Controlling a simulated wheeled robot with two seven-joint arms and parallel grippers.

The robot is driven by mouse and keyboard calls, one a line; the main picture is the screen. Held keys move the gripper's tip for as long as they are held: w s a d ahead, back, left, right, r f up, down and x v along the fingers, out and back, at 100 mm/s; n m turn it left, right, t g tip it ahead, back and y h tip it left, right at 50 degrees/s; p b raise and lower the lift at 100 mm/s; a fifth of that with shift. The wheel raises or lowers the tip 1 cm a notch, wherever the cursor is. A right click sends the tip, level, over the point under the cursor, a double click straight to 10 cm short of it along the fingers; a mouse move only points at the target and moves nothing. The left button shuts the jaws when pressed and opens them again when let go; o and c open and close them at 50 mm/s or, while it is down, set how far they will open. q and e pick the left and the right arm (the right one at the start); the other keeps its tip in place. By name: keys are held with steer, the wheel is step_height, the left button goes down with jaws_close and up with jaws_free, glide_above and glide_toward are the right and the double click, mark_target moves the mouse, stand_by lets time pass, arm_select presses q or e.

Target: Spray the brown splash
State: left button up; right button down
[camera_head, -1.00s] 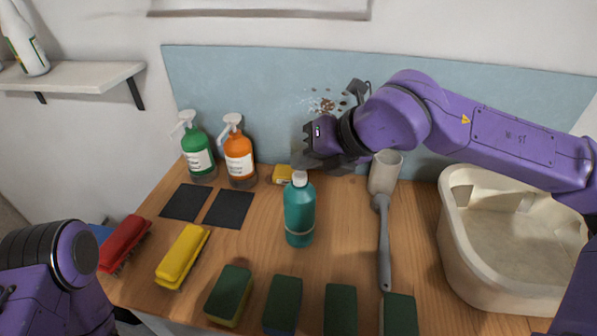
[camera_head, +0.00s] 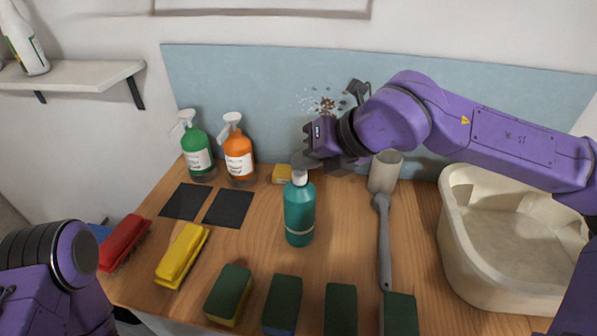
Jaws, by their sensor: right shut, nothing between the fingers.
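The brown splash (camera_head: 327,104) is a cluster of brown spots with pale specks on the blue panel (camera_head: 240,80). My right gripper (camera_head: 301,160) is just below and left of it. It is shut and empty, with its fingers over the top of a teal bottle (camera_head: 299,215). The bottle stands upright on the wooden counter; its head is partly hidden, and I cannot tell whether the fingers touch it. A green spray bottle (camera_head: 197,152) and an orange spray bottle (camera_head: 239,156) stand at the back left. My left gripper is out of view.
Two dark pads (camera_head: 228,209) lie left of the teal bottle. Red (camera_head: 123,243) and yellow (camera_head: 182,256) brushes and several sponges (camera_head: 283,304) line the front. A grey-handled brush (camera_head: 384,245), a beige cup (camera_head: 385,172) and a cream basin (camera_head: 455,245) are at right.

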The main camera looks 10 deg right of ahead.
mark_target(305, 174)
steer(key=shift+f, duration=0.3)
steer(key=shift+r, duration=0.4)
steer(key=shift+p, duration=0.3)
step_height(305, 174, up, 6)
steer(key=p, duration=0.5)
steer(key=shift+r, duration=0.15)
